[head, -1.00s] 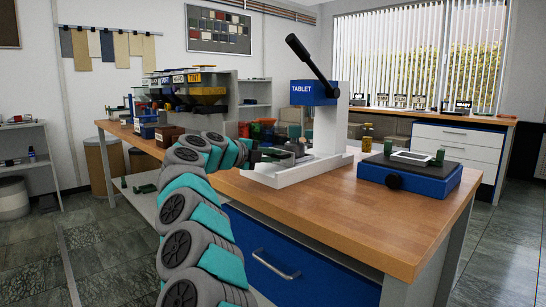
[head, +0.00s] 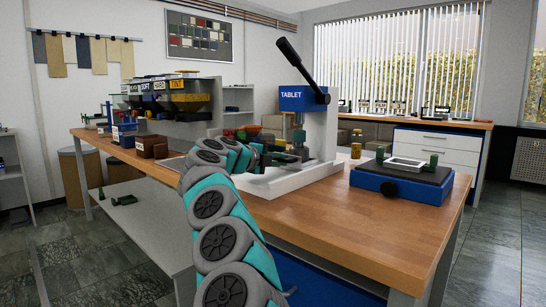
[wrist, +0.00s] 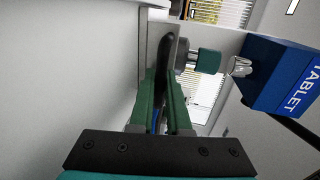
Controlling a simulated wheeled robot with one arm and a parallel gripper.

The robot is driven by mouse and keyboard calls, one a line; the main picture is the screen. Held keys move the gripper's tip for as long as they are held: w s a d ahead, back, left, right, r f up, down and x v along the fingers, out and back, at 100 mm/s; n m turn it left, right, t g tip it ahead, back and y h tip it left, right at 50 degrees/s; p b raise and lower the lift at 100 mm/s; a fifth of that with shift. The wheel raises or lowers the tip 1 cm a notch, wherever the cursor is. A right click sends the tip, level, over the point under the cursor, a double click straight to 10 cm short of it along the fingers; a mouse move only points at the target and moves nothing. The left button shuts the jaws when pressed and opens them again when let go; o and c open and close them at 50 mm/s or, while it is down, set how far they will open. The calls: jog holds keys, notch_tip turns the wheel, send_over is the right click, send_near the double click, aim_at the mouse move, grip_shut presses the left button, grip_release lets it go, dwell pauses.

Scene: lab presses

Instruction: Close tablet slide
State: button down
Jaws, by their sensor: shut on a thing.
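The tablet press stands on the wooden bench, with a blue head marked TABLET (head: 303,97), a raised black lever (head: 301,69) and a white base (head: 283,183). My gripper (head: 291,158) is low in front of the press column. A teal cylinder (wrist: 208,62) sits at the slide, close to a metal punch (wrist: 240,66) by the blue head. My arm and fingers hide part of the slide.
A blue device with a dark top (head: 402,183) stands right of the press, with a small amber bottle (head: 356,145) behind it. Labelled hoppers (head: 180,97) and a brown box (head: 152,147) stand at the left. The front right of the bench (head: 370,231) is clear.

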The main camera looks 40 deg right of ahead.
jog(key=shift+d, duration=0.15)
jog(key=c, duration=0.9)
grip_release()
jog(key=shift+r, duration=0.1)
jog(key=shift+a+b, duration=0.3)
jog(key=shift+a, duration=0.25)
jog(key=b+v, duration=0.1)
jog(key=v, duration=0.5)
jog(key=shift+a, duration=0.35)
jog(key=shift+r, duration=0.1)
